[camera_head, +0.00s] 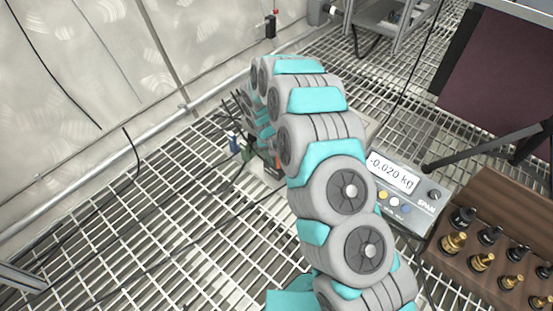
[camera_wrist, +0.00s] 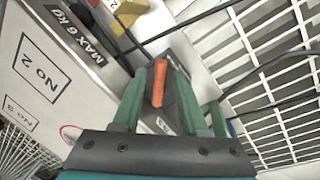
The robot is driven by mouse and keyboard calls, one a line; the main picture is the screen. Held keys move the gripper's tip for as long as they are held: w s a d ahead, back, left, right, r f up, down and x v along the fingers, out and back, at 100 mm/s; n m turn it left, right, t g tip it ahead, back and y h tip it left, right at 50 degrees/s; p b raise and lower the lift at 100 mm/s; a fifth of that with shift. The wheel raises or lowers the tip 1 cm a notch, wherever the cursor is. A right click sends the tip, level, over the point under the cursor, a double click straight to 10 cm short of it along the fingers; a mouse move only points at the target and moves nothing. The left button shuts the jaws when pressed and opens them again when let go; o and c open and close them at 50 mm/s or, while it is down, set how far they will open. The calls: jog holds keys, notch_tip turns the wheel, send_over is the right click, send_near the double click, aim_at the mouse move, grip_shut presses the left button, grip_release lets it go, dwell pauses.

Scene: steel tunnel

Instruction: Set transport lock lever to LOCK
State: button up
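The orange lever (camera_wrist: 159,82) shows in the wrist view, standing on a dark block with light lettering that is partly hidden. I take it for the transport lock lever; its LOCK marking cannot be read. My gripper (camera_wrist: 161,88) has its green fingers on either side of the lever, with visible gaps, so it looks open around it. In the head view my arm hides most of the gripper and lever. The scale display box (camera_head: 397,183) there reads -0.020 kg.
A pale panel (camera_wrist: 60,65) marked "No 2" and "MAX 6 kg" lies close on the left in the wrist view. A yellow block (camera_wrist: 128,10) is at the top. In the head view, a wooden weight rack (camera_head: 470,205) stands at right. Cables cross the grating.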

grip_shut()
dwell(0.5)
jog(key=n+p, duration=0.1)
jog(key=d+n+p, duration=0.1)
jog(key=n, duration=0.1)
jog(key=shift+d+r+t, duration=0.15)
jog(key=shift+t, duration=0.15)
jog(key=shift+w+d+n+p, duration=0.15)
jog(key=shift+d+n+p, duration=0.1)
jog(key=shift+n+p, duration=0.7)
jog(key=shift+w+d+n+t+y+p, duration=0.2)
jog(key=shift+w+d+n+t+p, duration=0.1)
jog(key=shift+n+p, duration=0.65)
jog(key=shift+w+d+n+t+y+p, duration=0.2)
jog(key=shift+n+p, duration=0.4)
jog(key=shift+n, duration=0.5)
jog(key=shift+o, duration=0.7)
grip_release()
